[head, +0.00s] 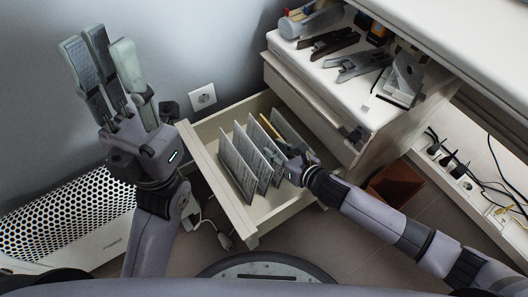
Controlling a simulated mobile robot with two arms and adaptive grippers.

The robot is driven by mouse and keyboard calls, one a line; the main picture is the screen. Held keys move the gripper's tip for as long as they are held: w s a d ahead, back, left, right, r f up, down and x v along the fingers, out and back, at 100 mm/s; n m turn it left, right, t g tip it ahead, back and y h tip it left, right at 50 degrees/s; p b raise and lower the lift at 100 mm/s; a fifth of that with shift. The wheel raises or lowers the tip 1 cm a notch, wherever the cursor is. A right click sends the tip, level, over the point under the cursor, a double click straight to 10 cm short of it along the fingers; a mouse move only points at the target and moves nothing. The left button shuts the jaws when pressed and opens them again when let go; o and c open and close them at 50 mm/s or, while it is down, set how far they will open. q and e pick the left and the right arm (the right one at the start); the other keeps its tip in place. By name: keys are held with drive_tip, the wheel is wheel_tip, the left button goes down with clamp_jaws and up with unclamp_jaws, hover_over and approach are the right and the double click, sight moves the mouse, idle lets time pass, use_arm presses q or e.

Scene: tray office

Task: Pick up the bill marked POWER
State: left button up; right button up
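Several thin sheets (236,172) stand on edge, leaning in a row in an open drawer (248,226). Most are pale grey with fine print too small to read, so I cannot tell which is the POWER bill. A yellowish-brown edge (271,130) shows at the back of the row. My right gripper (290,163) is down in the drawer at the right side of the sheets. Its fingertips are small and partly hidden, and I cannot tell whether it grips a sheet. My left gripper (98,50) is raised at the left, fingers apart and empty.
A white cabinet top (325,77) above the drawer holds dark and grey clamp-like tools (362,66) and a metal piece (405,78). A wall socket (203,96) is behind. A perforated white heater (70,215) stands left. A power strip with cables (455,172) lies right.

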drive_tip(key=shift+c, duration=0.2)
clamp_jaws()
idle(0.5)
